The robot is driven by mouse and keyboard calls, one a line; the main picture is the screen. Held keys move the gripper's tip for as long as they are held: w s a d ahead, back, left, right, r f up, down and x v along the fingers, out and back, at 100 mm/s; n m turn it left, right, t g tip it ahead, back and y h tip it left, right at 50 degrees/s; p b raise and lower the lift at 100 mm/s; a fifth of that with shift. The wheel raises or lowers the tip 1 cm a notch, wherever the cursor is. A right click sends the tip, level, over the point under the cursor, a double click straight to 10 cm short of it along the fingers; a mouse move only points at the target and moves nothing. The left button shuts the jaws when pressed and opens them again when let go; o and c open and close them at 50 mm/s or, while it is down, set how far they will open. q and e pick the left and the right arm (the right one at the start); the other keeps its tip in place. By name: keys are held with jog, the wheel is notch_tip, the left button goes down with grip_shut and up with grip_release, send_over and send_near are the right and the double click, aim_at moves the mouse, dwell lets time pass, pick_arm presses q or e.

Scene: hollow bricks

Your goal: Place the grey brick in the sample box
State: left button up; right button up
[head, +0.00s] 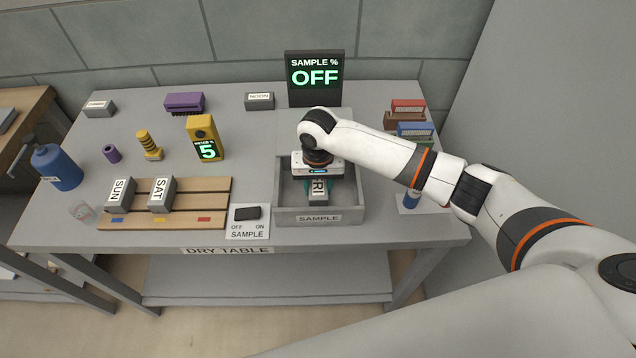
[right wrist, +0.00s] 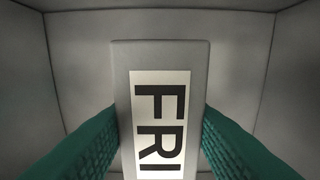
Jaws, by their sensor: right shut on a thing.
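The grey brick (head: 319,190) carries a white FRI label and is inside the grey open-topped sample box (head: 320,217). My right gripper (head: 318,183) reaches down into the box and is shut on this brick. In the right wrist view the brick (right wrist: 160,62) stands between the two green finger pads, with the box walls around it. I cannot tell whether the brick touches the box floor. My left gripper is not in view.
Grey bricks marked SUN (head: 120,194) and SAT (head: 161,194) sit on a wooden rack (head: 200,190). A switch (head: 247,213) is left of the box. A display reading OFF (head: 315,77) stands behind it. A yellow meter (head: 205,138) shows 5. Coloured bricks (head: 412,130) are at right.

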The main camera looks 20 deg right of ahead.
aim_at(318, 184)
jog(key=o, duration=1.2)
jog(key=shift+c, duration=0.2)
notch_tip(318, 184, up, 12)
jog(key=b, duration=0.1)
jog(key=shift+r, duration=0.15)
